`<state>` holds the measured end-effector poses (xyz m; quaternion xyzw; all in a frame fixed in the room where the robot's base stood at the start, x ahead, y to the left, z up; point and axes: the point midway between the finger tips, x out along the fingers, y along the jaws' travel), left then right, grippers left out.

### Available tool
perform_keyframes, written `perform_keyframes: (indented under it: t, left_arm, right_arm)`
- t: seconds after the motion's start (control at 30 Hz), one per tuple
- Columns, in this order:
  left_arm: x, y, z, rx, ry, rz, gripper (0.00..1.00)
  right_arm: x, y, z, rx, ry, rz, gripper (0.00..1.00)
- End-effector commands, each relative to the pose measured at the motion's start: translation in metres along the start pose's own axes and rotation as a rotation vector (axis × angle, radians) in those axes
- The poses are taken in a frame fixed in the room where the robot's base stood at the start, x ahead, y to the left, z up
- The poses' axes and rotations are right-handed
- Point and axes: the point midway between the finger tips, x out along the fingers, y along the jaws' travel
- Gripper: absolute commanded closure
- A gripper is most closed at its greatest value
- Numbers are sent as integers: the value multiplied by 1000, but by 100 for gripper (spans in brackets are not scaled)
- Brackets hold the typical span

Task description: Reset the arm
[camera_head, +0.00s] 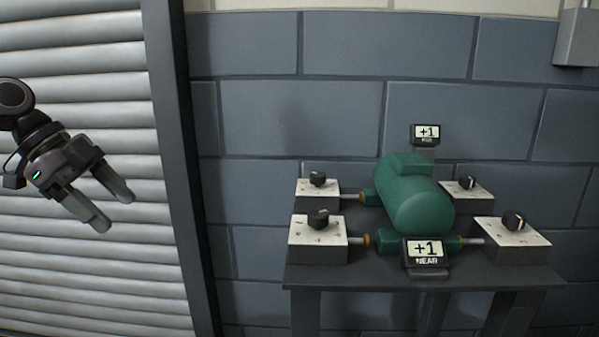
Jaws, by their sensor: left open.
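My left gripper (117,211) is in the air at the left, in front of the white slatted shutter. Its two fingers point down and to the right, and they are apart and empty. It is well clear of the table and touches nothing. My right gripper does not show. The green casing (414,203) sits on the dark table (470,277) at the right, far from my left gripper.
White boxes with black knobs stand around the casing: front left (317,236), back left (317,191), front right (512,240) and back right (467,192). A near display (425,251) and a far display (426,133) both read +1. Space between gripper and table is free.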

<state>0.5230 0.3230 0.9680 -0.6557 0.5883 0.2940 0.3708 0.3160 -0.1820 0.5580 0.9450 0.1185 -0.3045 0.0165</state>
Motion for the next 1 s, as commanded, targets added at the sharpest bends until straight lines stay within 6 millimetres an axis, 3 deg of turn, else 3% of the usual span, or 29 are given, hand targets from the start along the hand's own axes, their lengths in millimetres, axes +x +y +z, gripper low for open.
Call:
perform_keyframes:
  t: [0.1, 0.4, 0.7, 1.0]
  left_arm:
    - [46, 1, -8, 96, 134, 4, 34]
    - [130, 11, -30, 252, 475, -114, 34]
    - [182, 26, -30, 243, 701, -350, 34]
    - [218, 43, 5, 106, 730, -624, 34]
  right_arm:
    - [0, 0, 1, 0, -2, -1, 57]
    - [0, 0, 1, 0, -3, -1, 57]
    - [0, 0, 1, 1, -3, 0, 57]
    - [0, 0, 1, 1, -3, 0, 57]
